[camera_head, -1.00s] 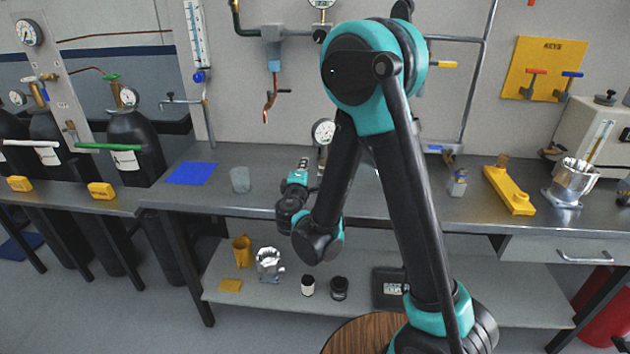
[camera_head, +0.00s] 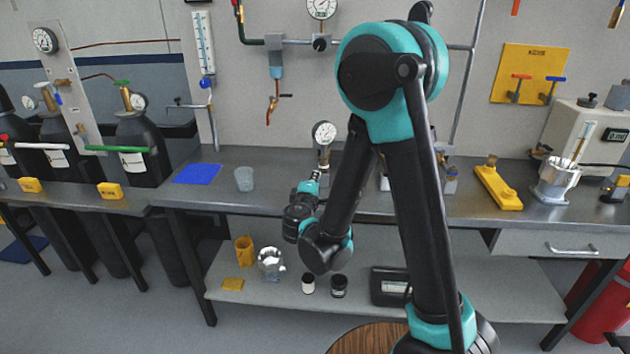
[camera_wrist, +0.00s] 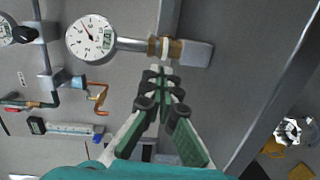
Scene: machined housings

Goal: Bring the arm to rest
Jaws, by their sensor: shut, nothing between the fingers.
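My arm is bent in the middle of the head view, with its upper joint high and its forearm hanging down in front of the bench. My gripper (camera_wrist: 161,80) shows in the wrist view with its green and black fingers together and nothing between them. In the head view the gripper end is small and its fingers are hard to make out near the pressure gauge (camera_head: 323,133). In the wrist view the gauge (camera_wrist: 91,38) and its brass fitting (camera_wrist: 165,48) lie beyond the fingertips. I cannot tell the exact gap.
The grey bench (camera_head: 225,201) carries a blue mat (camera_head: 197,174), a glass beaker (camera_head: 244,179), a yellow fixture (camera_head: 498,187) and a metal cup (camera_head: 558,178). A lower shelf (camera_head: 255,297) holds several small items. Gas cylinders (camera_head: 143,150) stand at left.

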